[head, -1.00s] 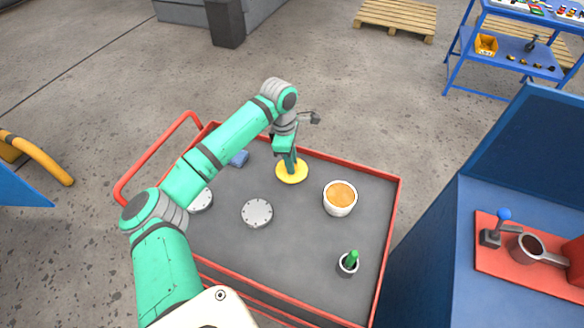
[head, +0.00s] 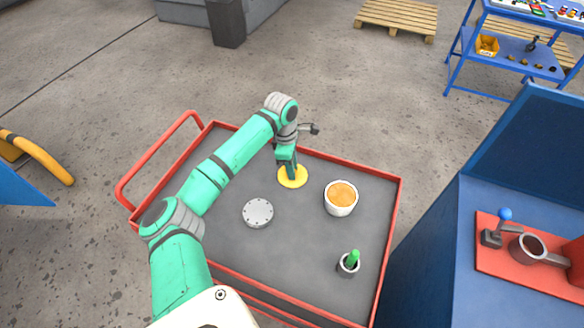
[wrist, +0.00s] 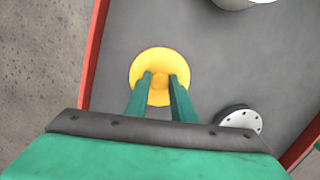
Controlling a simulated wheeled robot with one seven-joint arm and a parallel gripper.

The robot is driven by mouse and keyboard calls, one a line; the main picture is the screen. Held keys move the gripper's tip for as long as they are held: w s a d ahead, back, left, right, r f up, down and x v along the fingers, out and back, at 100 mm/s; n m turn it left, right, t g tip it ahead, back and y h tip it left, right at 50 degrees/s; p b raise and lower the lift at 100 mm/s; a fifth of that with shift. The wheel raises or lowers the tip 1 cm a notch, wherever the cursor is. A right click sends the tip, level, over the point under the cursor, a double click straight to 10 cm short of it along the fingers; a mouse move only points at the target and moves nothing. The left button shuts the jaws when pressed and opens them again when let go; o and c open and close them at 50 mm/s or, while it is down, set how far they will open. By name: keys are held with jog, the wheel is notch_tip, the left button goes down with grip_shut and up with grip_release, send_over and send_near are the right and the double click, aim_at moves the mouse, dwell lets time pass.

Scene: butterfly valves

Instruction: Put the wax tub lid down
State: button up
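The wax tub lid is a round yellow disc with a small knob; it is on or just above the grey trolley top, left of the tub (head: 340,198), in the head view (head: 293,181) and in the wrist view (wrist: 160,58). My gripper (head: 290,171) points down over the lid's middle. In the wrist view its green fingers (wrist: 161,78) stand on both sides of the knob and appear closed on it. The white tub holds orange wax and is uncovered. I cannot tell whether the lid's underside touches the surface.
The trolley (head: 312,243) has a raised red rim. A grey bolted disc (head: 258,212) lies front left of the lid, and a dark cup with a green handle (head: 349,263) stands front right. A blue bench (head: 420,235) is to the right. Bare surface surrounds the lid.

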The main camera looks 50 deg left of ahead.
jog(key=o, duration=0.4)
jog(key=shift+c, duration=0.2)
jog(key=shift+w, duration=0.1)
jog(key=shift+w+r, duration=0.1)
jog(key=shift+r, duration=0.4)
notch_tip(320, 180, up, 11)
jog(key=s+a, duration=0.1)
jog(key=shift+s+r, duration=0.15)
